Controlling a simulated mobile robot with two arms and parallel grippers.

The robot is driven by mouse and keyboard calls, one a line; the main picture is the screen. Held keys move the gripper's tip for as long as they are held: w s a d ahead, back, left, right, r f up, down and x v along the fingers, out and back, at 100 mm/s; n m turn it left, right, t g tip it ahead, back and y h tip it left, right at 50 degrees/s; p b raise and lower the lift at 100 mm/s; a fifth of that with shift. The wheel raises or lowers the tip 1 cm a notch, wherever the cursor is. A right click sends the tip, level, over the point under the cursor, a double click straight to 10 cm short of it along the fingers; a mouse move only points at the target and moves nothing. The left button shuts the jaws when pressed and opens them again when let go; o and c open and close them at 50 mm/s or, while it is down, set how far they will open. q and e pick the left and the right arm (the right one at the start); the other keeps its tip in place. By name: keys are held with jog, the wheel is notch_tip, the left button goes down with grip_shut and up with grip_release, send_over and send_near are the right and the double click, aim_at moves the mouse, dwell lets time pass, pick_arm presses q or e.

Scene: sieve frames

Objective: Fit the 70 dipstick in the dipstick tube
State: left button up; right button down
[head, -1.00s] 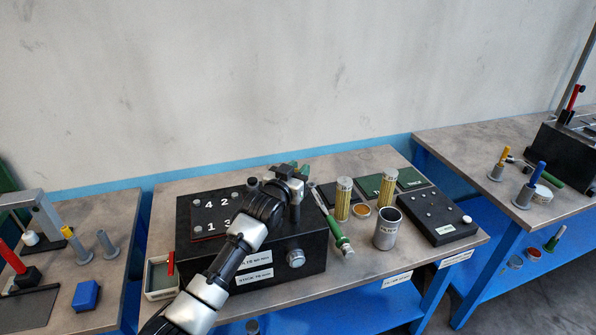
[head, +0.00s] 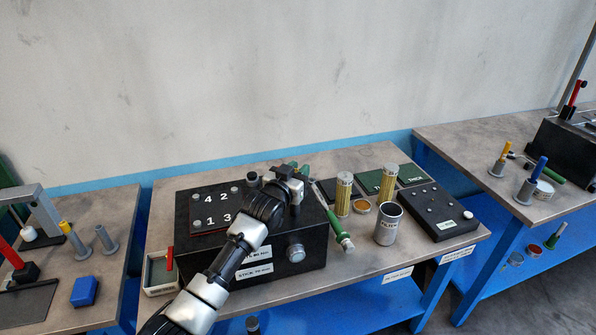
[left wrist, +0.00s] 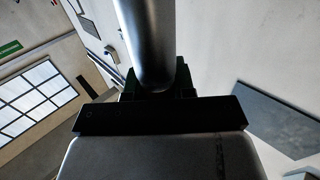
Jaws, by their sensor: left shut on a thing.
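My left gripper (head: 288,182) is over the back right of the black box (head: 310,248). It is shut on a smooth grey cylinder, which fills the top middle of the left wrist view (left wrist: 146,40). I cannot tell whether this cylinder is the 70 dipstick or the dipstick tube. The box front has white labels (head: 254,272); one seems to read STICK and 70 mm. The gripper hides part of the box top. My right gripper is not in view.
A green-handled tool (head: 342,236) lies just right of the box. Yellow filters (head: 387,184), an open metal can (head: 388,226) and a black pegged block (head: 438,214) stand further right. A small tray (head: 160,272) is at left. The wall behind is bare.

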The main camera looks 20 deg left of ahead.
pick_arm(q)
jog(key=o, duration=1)
jog(key=shift+f, duration=0.1)
jog(key=shift+s+a+b, duration=0.35)
jog(key=shift+s+b, duration=0.05)
jog(key=shift+s, duration=1.35)
jog(key=shift+s+a+b, duration=0.3)
jog(key=shift+s+b, duration=0.1)
jog(key=shift+s, duration=1.4)
jog(key=shift+s+a+b, duration=0.35)
jog(key=shift+s+b, duration=0.05)
jog(key=shift+s, duration=1.35)
